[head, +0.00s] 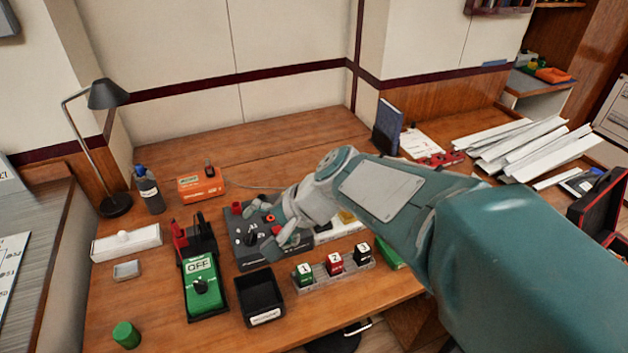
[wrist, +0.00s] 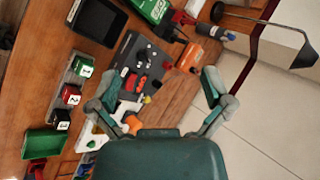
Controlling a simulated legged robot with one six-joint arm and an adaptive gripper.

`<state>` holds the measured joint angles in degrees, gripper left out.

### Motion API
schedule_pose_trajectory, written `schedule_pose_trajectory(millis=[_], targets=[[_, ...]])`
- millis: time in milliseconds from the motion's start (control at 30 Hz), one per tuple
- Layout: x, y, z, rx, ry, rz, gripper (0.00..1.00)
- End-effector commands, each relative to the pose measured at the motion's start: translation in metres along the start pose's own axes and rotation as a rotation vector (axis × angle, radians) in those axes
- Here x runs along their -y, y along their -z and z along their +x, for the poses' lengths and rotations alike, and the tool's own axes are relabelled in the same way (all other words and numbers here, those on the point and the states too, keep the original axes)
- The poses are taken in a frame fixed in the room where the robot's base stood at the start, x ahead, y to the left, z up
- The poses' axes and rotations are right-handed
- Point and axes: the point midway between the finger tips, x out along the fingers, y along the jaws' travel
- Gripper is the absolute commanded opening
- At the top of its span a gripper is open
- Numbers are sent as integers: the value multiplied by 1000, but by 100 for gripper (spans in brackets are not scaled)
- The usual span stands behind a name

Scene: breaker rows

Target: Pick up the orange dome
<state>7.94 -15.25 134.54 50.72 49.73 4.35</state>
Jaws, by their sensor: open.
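An orange rounded piece (wrist: 133,123), which looks like the dome, shows in the wrist view beside a white item, just inside the left finger. I cannot make out its full shape. In the head view I cannot pick it out for sure; my arm covers part of that area. My gripper (head: 259,229) is open and empty above the dark control panel (head: 246,256). In the wrist view my gripper (wrist: 162,76) has its fingers spread wide, with the panel (wrist: 128,58) beyond the left finger.
A black bin (head: 260,294), a green OFF switch box (head: 199,284) and a rack with numbered blocks (head: 333,273) stand at the front. An orange box (head: 201,186), a bottle (head: 149,190) and a lamp (head: 107,95) stand farther back. The wooden desk behind the panel is mostly clear.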

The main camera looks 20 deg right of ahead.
Motion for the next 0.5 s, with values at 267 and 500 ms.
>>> schedule_pose_trajectory(millis=[267, 500], targets=[[22, 56, 31, 31, 196, 392, 100], [24, 118, 54, 24, 367, 736, 100]])
